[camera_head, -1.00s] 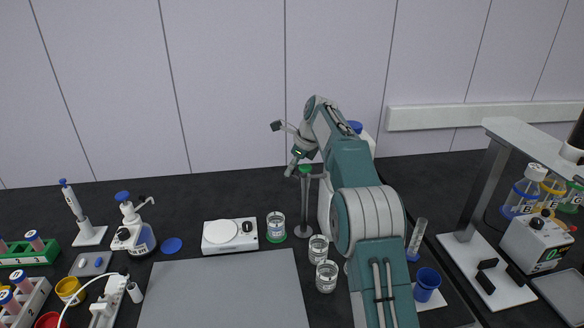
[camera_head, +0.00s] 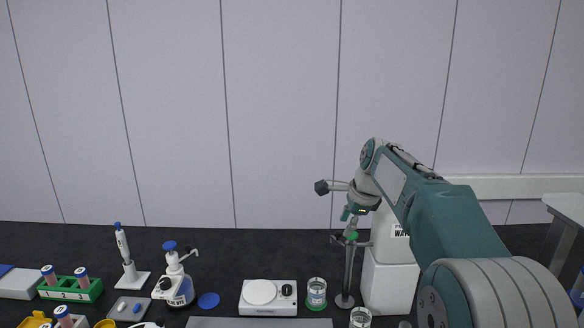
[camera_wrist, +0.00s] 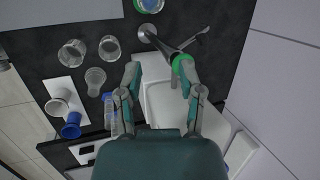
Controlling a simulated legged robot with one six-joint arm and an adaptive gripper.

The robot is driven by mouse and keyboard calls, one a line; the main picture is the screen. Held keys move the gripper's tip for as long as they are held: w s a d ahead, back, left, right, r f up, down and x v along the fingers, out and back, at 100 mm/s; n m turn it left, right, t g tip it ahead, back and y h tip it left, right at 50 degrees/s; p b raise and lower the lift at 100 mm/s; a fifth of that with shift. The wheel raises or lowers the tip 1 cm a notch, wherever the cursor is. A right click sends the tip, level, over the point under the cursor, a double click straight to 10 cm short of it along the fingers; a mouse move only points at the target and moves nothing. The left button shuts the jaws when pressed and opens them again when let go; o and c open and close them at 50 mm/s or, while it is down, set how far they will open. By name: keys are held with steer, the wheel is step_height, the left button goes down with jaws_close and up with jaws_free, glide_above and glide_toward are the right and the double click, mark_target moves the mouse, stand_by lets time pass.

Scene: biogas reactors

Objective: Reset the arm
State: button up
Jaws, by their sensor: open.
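My arm, teal and grey, fills the right of the head view. My gripper (camera_head: 350,212) hangs at its end, in front of the wall and close above a metal stand (camera_head: 346,270) with a green top. In the wrist view my gripper (camera_wrist: 160,72) has its two fingers apart, with nothing held between them. A white container (camera_wrist: 165,105) shows below and between the fingers. The stand's green ring (camera_wrist: 183,62) appears beside the right fingertip; I cannot tell whether they touch.
A white jug (camera_head: 389,280) stands right of the stand. A beaker (camera_head: 316,293), a white stirrer plate (camera_head: 267,298), a dispenser bottle (camera_head: 178,285) and a green tube rack (camera_head: 72,290) line the dark bench. In the wrist view, several glasses and a blue cup (camera_wrist: 72,125) lie left.

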steer(key=s+d+r+n+t+h, duration=0.15)
steer(key=s+n, duration=0.65)
steer(key=s, duration=1)
steer(key=s+f+n, duration=0.4)
steer(key=s, duration=0.5)
steer(key=s+d+f+n+h, duration=0.1)
steer(key=s+f+n, duration=0.3)
steer(key=s, duration=0.5)
steer(key=shift+n, duration=0.6)
steer(key=shift+d+t, duration=0.1)
steer(key=shift+t, duration=0.15)
